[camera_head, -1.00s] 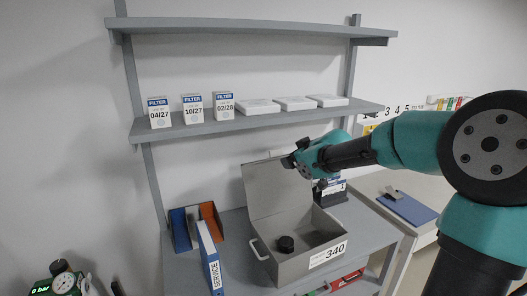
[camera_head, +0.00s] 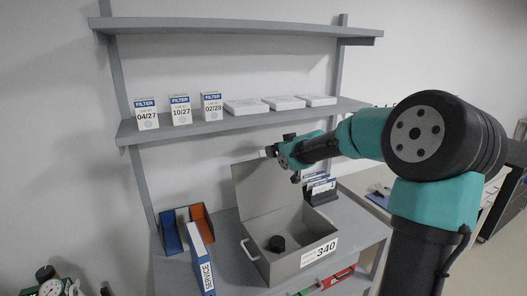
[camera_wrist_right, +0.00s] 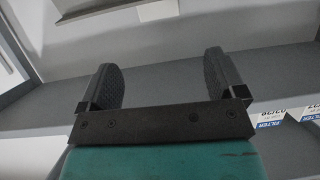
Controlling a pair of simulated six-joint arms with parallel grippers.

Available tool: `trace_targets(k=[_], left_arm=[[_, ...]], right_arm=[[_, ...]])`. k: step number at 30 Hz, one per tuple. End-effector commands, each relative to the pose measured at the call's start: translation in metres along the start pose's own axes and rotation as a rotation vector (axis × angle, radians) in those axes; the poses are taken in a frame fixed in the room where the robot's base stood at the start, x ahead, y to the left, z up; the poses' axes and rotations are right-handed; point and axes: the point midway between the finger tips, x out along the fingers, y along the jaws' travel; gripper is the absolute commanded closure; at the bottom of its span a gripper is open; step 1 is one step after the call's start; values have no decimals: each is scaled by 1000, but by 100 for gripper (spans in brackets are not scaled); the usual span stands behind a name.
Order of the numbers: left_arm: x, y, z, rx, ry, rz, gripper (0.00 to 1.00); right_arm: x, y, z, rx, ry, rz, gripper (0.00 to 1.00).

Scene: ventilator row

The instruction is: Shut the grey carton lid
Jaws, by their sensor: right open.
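The grey carton (camera_head: 290,262), labelled 340, stands on the workbench with its lid (camera_head: 262,188) raised upright at the back left. A small black round object (camera_head: 277,243) lies inside it. My right gripper (camera_head: 270,151) is at the top edge of the lid, near its upper right corner; I cannot tell whether it touches. In the right wrist view the two black fingers (camera_wrist_right: 163,80) are spread apart with nothing between them. My left gripper is not in view.
A shelf (camera_head: 240,122) with filter boxes (camera_head: 180,110) and flat white boxes (camera_head: 284,102) hangs above the lid. Blue and orange binders (camera_head: 200,230) stand left of the carton. A dark card holder (camera_head: 320,192) stands behind it at right.

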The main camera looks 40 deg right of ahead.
Motion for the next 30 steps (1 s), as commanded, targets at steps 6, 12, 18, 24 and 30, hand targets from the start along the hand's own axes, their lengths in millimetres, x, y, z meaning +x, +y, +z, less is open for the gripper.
trace_targets(k=[6,12,18,24,30], left_arm=[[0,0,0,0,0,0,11],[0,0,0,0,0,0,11],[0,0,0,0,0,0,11],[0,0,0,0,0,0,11],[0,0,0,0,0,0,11]], right_arm=[[35,0,1,-1,-2,-1,11],[65,0,1,-1,-3,0,11],[95,0,1,-1,-3,0,11],[123,0,1,-1,-2,0,11],[137,0,0,-1,-1,0,11]])
